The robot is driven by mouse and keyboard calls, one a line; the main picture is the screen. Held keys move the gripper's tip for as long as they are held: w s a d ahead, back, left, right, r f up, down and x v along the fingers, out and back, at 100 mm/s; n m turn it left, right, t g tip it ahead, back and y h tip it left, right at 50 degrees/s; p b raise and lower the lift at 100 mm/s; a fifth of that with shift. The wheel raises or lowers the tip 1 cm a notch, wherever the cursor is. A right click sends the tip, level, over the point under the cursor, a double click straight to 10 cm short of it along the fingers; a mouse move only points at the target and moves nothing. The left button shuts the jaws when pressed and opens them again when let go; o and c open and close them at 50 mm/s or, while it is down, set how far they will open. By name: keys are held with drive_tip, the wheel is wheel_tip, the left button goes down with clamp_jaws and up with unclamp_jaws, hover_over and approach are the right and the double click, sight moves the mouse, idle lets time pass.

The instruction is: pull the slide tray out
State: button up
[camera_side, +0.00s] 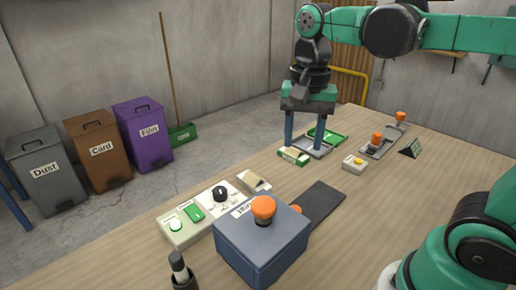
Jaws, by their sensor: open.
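A blue box (262,246) with an orange knob (263,208) on its lid stands near the table's front. A dark flat strip (318,203) lies on the table and runs from the box's right side toward the back right. A small orange piece (296,209) shows between box and strip, mostly hidden by the box; I cannot tell whether it is the slide tray's handle. The tray itself is not clearly visible. My gripper (309,141) is open, fingers pointing down, over a grey and green open case (326,137) farther back, away from the box.
A control panel (196,217) with a black dial sits left of the box. A green-and-white pack (293,156), a yellow-button block (354,163), a grey plate with orange knobs (380,147) and a small dark sign (411,148) stand farther back. The table right of the strip is clear.

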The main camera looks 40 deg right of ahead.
sight(295, 208)
wheel_tip(295, 208, down, 17)
drive_tip(key=shift+f, duration=0.1)
idle(0.6)
clamp_jaws()
idle(1.3)
